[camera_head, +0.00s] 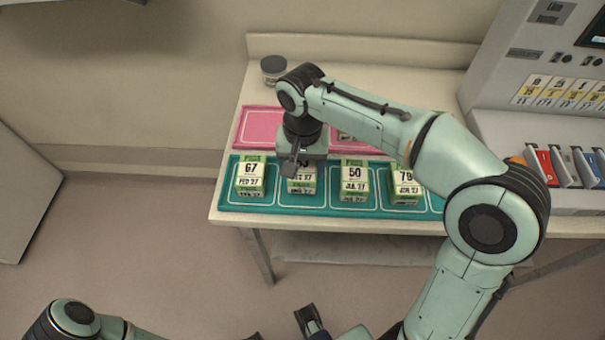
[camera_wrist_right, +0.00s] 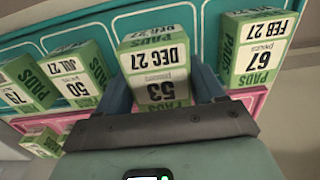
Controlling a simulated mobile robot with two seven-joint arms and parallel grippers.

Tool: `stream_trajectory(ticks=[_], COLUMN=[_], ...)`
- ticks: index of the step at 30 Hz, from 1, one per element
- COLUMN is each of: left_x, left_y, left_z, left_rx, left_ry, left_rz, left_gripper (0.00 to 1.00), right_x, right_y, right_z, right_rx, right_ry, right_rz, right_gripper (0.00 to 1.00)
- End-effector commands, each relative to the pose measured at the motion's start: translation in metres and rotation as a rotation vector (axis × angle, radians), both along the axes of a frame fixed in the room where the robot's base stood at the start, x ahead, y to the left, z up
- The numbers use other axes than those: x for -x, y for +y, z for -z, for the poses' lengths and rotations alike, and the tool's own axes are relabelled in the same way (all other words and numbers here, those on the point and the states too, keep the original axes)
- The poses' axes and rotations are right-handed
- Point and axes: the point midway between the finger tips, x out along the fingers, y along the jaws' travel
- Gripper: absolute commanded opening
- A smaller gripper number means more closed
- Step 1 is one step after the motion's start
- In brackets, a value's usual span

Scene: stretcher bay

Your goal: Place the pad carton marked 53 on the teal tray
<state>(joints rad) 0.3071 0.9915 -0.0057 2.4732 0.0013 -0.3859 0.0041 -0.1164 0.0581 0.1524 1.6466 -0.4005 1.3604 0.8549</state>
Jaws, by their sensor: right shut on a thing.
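The pad carton marked 53 (camera_head: 303,186) is white and green, in the front row between cartons 67 and 50, over the teal tray (camera_head: 228,200). My right gripper (camera_head: 297,166) is above it and hides part of its top. In the right wrist view, the right gripper (camera_wrist_right: 163,92) has its fingers on both sides of carton 53 (camera_wrist_right: 158,62), shut on it. The carton looks upright; whether its base touches the tray is hidden. My left gripper (camera_head: 283,329) is at the bottom edge, cut off, its fingers apart and empty.
Cartons 67 (camera_head: 250,178), 50 (camera_head: 354,180) and 79 (camera_head: 405,186) stand on the teal tray. A pink tray (camera_head: 258,128) lies behind, with a partly hidden carton (camera_head: 345,136). A jar (camera_head: 273,69) stands at the back left. A grey machine (camera_head: 540,120) is at right.

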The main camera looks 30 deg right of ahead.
Motion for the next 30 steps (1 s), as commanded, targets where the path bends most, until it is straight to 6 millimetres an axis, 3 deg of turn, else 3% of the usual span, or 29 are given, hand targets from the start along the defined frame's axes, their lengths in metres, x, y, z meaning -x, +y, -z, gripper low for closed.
stream_trajectory(ticks=[3, 6, 18, 19, 21, 30], left_x=[-0.001, -0.001, -0.002, -0.002, -0.002, -0.002], left_y=[0.0, 0.0, 0.0, 0.0, 0.0, 0.0], left_z=[0.005, 0.005, 0.007, 0.007, 0.006, 0.006], left_rx=[-0.001, -0.001, -0.002, -0.002, -0.002, -0.002], left_ry=[-0.004, -0.007, -0.01, -0.01, -0.01, -0.01], left_rz=[-0.001, -0.001, -0.002, -0.002, -0.002, -0.002], left_gripper=[0.94, 0.94, 0.94, 0.94, 0.94, 0.94], right_x=[0.001, 0.0, 0.0, 0.0, 0.0, 0.0], right_y=[0.0, 0.0, 0.0, 0.0, 0.0, 0.0], right_z=[0.021, 0.029, 0.034, 0.034, 0.034, 0.033], right_rx=[0.001, 0.001, 0.0, 0.0, 0.0, 0.0], right_ry=[0.004, 0.002, 0.001, 0.001, 0.001, 0.001], right_rz=[0.0, 0.0, 0.0, 0.0, 0.0, 0.0], right_gripper=[0.31, 0.31, 0.31, 0.71, 0.94, 0.94])
